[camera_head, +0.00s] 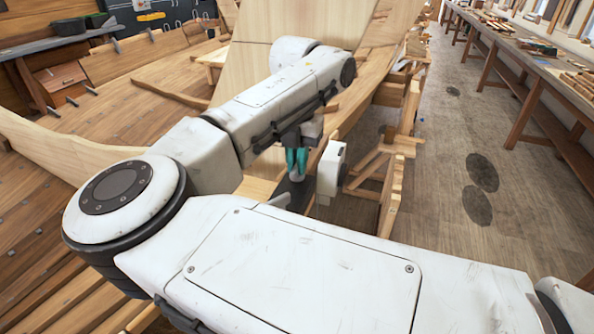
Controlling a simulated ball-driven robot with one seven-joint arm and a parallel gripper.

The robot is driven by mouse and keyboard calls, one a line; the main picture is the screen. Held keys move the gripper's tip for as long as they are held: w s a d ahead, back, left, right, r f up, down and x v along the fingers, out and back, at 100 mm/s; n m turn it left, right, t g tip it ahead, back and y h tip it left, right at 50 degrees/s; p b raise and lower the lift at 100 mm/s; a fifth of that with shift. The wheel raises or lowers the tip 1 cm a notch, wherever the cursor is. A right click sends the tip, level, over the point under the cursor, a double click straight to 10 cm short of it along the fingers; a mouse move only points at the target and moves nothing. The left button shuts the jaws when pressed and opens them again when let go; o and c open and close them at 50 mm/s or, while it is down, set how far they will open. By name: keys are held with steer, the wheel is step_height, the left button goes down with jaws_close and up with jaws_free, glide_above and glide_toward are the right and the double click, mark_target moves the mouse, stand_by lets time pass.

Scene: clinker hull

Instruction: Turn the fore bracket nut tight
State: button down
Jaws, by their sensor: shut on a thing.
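My gripper (296,172) points down, with teal fingers close together, just right of the tall pale wooden panel. The fingertips meet a dark grey metal piece (298,193), which looks like the fore bracket, low against the hull's wood. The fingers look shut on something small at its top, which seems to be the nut. The nut is hidden by the fingers and too small to make out. I cannot tell how far it sits on its thread. My white arm covers much of the middle and foreground.
The planked hull (140,120) fills the left side. Wooden trestles and struts (402,150) stand right of my gripper. A long workbench (520,60) with tools and timber runs along the right. The floor (450,160) between is mostly clear, with dark round patches.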

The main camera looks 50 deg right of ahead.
steer(key=m+b, duration=0.1)
steer(key=b, duration=0.1)
steer(key=m+b, duration=0.2)
steer(key=shift+f, duration=0.25)
steer(key=shift+r+m+b, duration=0.2)
steer(key=shift+m+b, duration=1.25)
steer(key=shift+m, duration=0.25)
steer(key=shift+r, duration=0.1)
steer(key=c, duration=1.2)
jaws_free()
steer(key=shift+o, duration=0.2)
step_height(320, 180, up, 11)
steer(key=b, duration=0.1)
steer(key=shift+f, duration=0.2)
